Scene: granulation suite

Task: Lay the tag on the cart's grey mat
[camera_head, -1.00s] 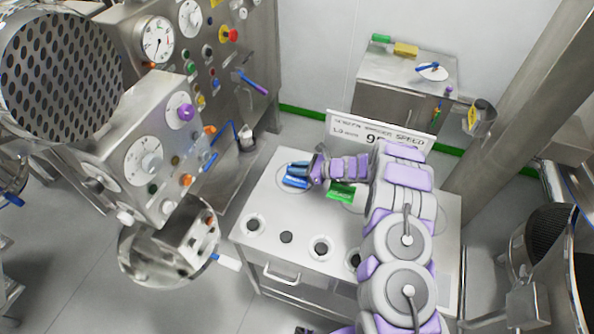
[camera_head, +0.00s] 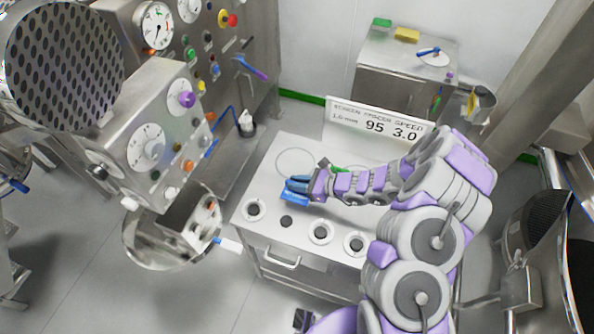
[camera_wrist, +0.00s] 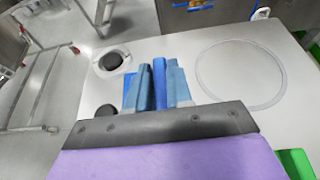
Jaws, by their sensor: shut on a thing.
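My gripper (camera_head: 297,190) is shut on a blue tag (camera_head: 294,199), low over the cart's pale top (camera_head: 262,190). In the wrist view the blue tag (camera_wrist: 159,78) shows between the blue-grey fingers (camera_wrist: 160,90), with part of it beside the left finger. Whether it touches the top cannot be told. A thin ring outline (camera_head: 295,162) on the cart top lies behind the gripper, and to its right in the wrist view (camera_wrist: 240,75). A green item (camera_head: 338,169) is partly hidden behind my arm. No surface clearly reads as a grey mat.
Round ports (camera_head: 254,209) and a small dark disc (camera_head: 286,221) line the cart's front edge. A sign (camera_head: 375,125) stands at its back. A control panel (camera_head: 150,140) stands close on the left. A steel cabinet (camera_head: 405,75) stands behind.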

